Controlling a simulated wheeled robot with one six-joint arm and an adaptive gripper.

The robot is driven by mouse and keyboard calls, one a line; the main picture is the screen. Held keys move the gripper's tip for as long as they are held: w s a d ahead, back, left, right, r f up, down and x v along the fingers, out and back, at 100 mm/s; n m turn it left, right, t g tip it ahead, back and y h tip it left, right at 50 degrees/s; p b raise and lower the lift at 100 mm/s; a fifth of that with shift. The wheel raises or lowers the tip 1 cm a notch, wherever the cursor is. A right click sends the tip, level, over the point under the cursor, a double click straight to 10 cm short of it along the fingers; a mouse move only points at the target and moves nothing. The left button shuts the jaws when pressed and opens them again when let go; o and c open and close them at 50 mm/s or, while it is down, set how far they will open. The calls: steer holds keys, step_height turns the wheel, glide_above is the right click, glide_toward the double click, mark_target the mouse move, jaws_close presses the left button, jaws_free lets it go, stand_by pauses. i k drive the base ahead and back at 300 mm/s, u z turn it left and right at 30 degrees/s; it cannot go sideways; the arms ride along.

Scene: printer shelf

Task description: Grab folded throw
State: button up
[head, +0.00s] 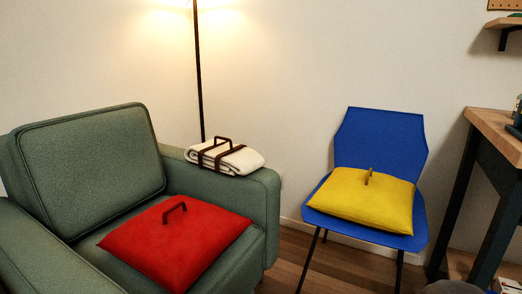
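The folded throw (242,161) is cream-white and bound with dark brown straps that have a raised handle on top. It lies flat on the right armrest of a green armchair (92,165) in the head view. My gripper is not in view, so its state and its distance from the throw cannot be seen.
A red cushion (165,245) with a handle lies on the armchair seat. A yellow cushion (352,204) lies on a blue chair (380,140). A floor lamp (198,80) stands behind the armrest. A wooden-topped desk (500,132) stands at right. Some bare floor (338,262) shows between the seats.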

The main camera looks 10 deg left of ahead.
mark_target(220, 153)
steer(key=i, duration=0.9)
steer(key=u, duration=0.5)
